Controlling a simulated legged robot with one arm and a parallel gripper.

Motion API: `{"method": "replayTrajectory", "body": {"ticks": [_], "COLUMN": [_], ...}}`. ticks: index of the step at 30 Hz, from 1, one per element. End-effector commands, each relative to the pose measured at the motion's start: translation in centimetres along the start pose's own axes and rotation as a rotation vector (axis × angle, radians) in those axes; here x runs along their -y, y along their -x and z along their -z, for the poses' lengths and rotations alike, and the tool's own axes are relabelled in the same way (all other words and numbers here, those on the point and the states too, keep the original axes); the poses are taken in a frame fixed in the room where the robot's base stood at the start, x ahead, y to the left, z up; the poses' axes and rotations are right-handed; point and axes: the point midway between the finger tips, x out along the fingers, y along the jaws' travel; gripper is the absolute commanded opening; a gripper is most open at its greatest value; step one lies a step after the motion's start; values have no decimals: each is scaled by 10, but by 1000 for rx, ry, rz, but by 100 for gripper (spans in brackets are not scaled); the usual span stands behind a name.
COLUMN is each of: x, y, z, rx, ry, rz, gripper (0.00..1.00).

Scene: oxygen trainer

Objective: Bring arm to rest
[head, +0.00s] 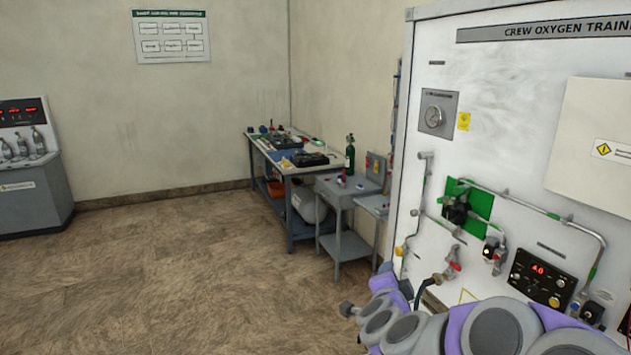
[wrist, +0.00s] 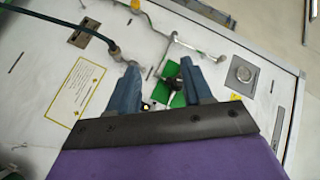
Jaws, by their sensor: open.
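My gripper (wrist: 160,80) shows in the wrist view as two blue-grey fingers set apart on a dark bar. It is open, and nothing is held between the fingers. It faces the white trainer panel (head: 500,110), with a green plate (wrist: 172,98) and pipework seen beyond and between the fingers. The green plate also shows in the head view (head: 481,202) with a dark valve on it. In the head view my purple and grey arm crosses the lower right in front of the panel. I cannot tell how far the fingertips are from the panel.
The panel carries a gauge (head: 436,114), a red-handled valve (head: 453,267) and a control box (head: 544,279) with a red display. A workbench (head: 290,180) with tools and a small grey stand (head: 346,205) are at the back. Open floor (head: 200,280) lies to the left.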

Motion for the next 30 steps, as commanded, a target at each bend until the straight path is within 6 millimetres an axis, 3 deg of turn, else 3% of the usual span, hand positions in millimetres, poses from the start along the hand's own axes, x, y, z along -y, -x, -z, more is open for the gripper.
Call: {"method": "replayTrajectory", "body": {"ticks": [3, 8, 11, 16, 23, 30], "x": [22, 30, 23, -11, -84, -163], "y": [26, 72, 106, 166, 251, 340], "z": [-31, -71, -91, -110, -100, -51], "rx": [187, 433, 578, 809, 1087, 1324], "ry": [87, 242, 356, 558, 827, 1031], "rz": [53, 90, 92, 48, -112, -383], "gripper": [50, 50, 50, 50, 50, 50]}}
